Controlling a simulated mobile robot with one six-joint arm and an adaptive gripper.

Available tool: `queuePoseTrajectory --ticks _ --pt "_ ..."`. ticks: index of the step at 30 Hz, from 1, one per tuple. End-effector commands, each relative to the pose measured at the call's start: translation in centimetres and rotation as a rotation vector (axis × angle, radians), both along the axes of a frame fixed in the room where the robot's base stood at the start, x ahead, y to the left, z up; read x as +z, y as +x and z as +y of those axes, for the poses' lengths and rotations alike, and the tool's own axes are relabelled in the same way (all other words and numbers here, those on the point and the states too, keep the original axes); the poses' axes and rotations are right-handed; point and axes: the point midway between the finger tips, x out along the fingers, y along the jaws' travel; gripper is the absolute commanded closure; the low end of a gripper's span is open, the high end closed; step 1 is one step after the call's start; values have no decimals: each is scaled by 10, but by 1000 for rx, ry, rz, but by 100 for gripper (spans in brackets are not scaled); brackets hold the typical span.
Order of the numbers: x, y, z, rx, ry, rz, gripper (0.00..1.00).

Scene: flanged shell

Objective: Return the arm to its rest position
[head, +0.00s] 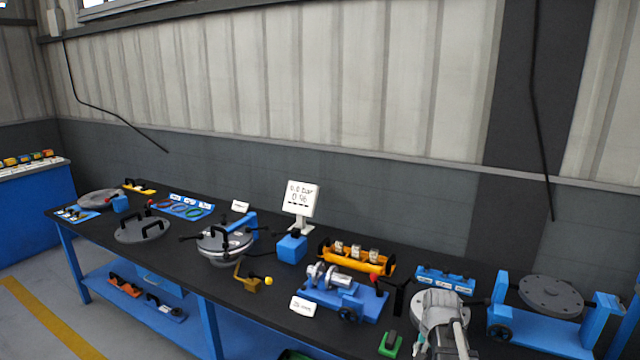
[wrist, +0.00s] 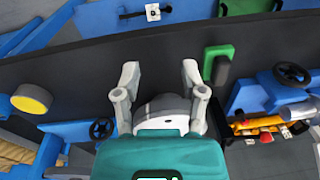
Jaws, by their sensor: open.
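My gripper (wrist: 160,82) shows in the wrist view with its two grey fingers spread apart. Nothing is between the fingertips; the black bench top lies beyond them. In the head view, part of my grey arm (head: 440,310) stands over the front right of the bench, cut by the bottom edge. The fingers cannot be made out there.
The black bench (head: 85,222) carries a flanged shell (head: 225,243), a blue fixture (head: 345,298), an orange rack (head: 355,262) and a blue stand with a grey disc (head: 550,294). A green block (wrist: 217,62) lies close to my right finger in the wrist view.

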Motion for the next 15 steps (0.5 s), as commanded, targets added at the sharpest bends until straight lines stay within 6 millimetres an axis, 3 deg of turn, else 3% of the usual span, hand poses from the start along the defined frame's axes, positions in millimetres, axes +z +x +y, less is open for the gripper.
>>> queuePoseTrajectory --ticks 1,6,15 --pt "-10 -17 18 68 -6 7 46" --pt "-24 -54 64 292 -25 30 46" --pt "-37 -94 106 538 -45 56 46"
